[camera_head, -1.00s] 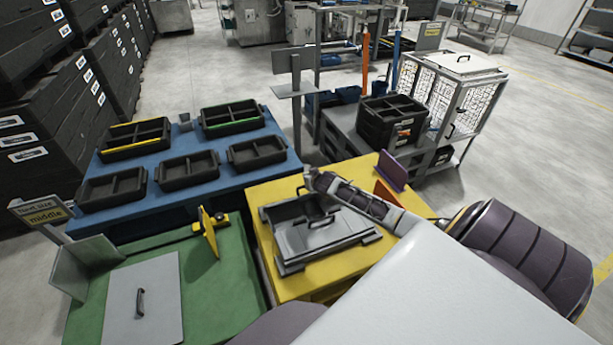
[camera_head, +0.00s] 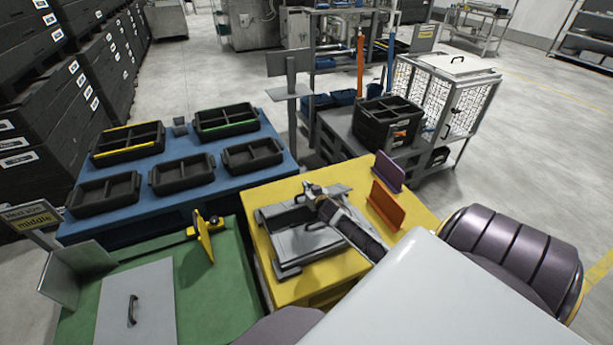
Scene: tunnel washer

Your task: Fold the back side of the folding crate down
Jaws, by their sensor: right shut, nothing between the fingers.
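The grey folding crate (camera_head: 290,260) sits on a yellow table in the middle of the view. A flat grey panel with a dark handle (camera_head: 317,225) lies over its front part. Toward the back, a grey surface (camera_head: 283,219) lies low inside the crate, and no back side stands clearly upright. My right gripper (camera_head: 312,189) is shut and empty at the crate's back edge; whether it touches the crate I cannot tell. My right forearm hides the crate's right part. My left gripper is out of view.
An orange plate (camera_head: 387,205) and a purple plate (camera_head: 389,171) stand upright on the yellow table (camera_head: 283,185), right of the crate. A yellow upright plate (camera_head: 204,238) stands on the green table (camera_head: 230,275) at left. Black trays (camera_head: 183,173) rest on a blue table behind.

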